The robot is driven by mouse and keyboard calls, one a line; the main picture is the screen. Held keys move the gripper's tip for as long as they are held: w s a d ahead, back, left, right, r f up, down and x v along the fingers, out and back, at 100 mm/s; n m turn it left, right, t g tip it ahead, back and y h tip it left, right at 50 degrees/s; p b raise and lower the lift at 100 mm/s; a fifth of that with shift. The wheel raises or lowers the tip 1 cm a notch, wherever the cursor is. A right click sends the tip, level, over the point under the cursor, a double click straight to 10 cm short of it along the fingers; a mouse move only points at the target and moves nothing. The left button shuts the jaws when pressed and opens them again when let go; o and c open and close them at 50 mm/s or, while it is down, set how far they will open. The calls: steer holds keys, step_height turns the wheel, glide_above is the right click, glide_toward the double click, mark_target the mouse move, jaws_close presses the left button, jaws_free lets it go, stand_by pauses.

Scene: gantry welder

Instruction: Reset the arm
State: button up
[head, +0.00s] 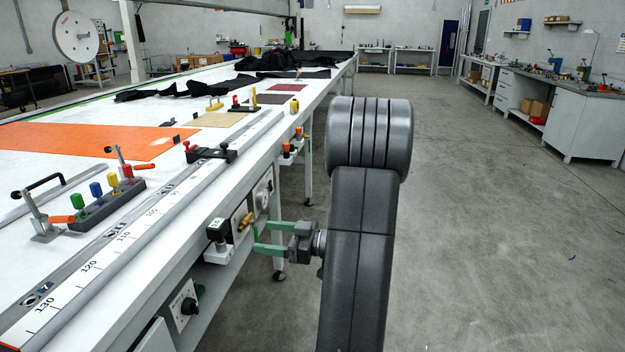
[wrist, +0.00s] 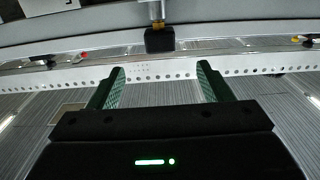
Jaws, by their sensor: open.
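My gripper (head: 256,238) has two green fingers and is beside the right edge of the long white table (head: 190,252) in the head view. Its fingers point left toward the table's side. They are spread apart with nothing between them. In the wrist view my gripper (wrist: 161,70) also shows open and empty.
An orange sheet (head: 90,137), a rack with coloured handles (head: 108,205) and a ruled rail (head: 125,237) are on the table. Black fabric (head: 290,62) lies farther back. Workbenches (head: 560,110) line the right wall. The grey floor (head: 480,200) to the right is clear.

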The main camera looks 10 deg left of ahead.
mark_target(225, 230)
steer(key=a, duration=0.4)
steer(key=a+p, duration=0.1)
steer(key=a, duration=0.4)
steer(key=w+a, duration=0.1)
steer(key=a, duration=0.3)
steer(key=shift+a, duration=0.2)
steer(key=shift+a+p, duration=0.3)
steer(key=shift+d+r, duration=0.1)
steer(key=shift+r, duration=0.1)
steer(key=shift+f, duration=0.15)
